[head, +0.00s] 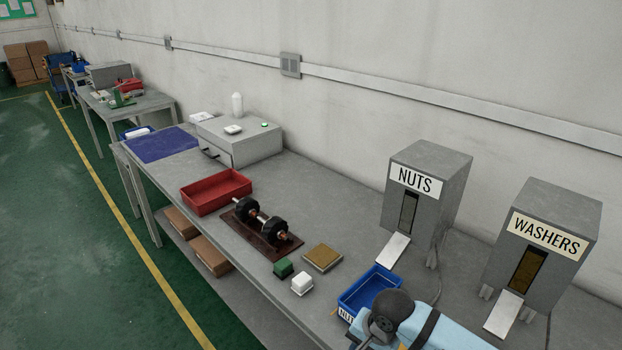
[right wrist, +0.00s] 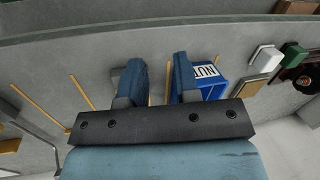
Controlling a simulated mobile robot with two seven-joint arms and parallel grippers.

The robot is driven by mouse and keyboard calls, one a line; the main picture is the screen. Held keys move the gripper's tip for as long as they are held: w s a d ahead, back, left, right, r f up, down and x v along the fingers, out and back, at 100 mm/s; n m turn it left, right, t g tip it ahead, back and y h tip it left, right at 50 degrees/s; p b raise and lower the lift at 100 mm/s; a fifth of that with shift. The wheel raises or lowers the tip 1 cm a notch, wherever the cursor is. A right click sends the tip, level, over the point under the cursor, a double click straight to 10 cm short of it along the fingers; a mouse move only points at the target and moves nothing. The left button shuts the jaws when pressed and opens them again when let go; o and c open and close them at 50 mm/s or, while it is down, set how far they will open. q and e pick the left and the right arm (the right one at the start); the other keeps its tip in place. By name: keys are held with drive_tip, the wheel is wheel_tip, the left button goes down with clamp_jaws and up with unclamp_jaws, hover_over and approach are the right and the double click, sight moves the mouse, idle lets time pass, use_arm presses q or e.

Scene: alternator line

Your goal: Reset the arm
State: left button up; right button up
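My right arm comes in at the bottom right of the head view, light blue with a dark rounded joint, and partly covers the front of the blue nuts bin (head: 365,289). In the right wrist view my right gripper (right wrist: 158,80) shows two blue-padded fingers standing apart with nothing between them. The nuts bin (right wrist: 222,88) shows just beside the right-hand finger there, partly hidden by it. I cannot tell whether they touch. My left arm and gripper are in neither view.
The nuts dispenser (head: 425,200) and washers dispenser (head: 545,248) stand along the wall. A red tray (head: 215,192), a dark fixture with two black round parts (head: 262,226), a green button block (head: 283,268), a white block (head: 302,284) and a tan pad (head: 322,257) occupy the bench.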

drive_tip(key=s+a+f+n+t+y, duration=0.2)
drive_tip(key=s+f+n+t+y, duration=0.2)
drive_tip(key=s+f, duration=0.2)
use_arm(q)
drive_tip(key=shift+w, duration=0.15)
use_arm(e)
drive_tip(key=s+d+f+n+t+h, duration=0.3)
drive_tip(key=s+d+n+t, duration=0.2)
drive_tip(key=s+d, duration=0.6)
drive_tip(key=shift+s+f+n+t, duration=0.2)
drive_tip(key=shift+s+n+t, duration=0.1)
drive_tip(key=shift+s+t, duration=0.1)
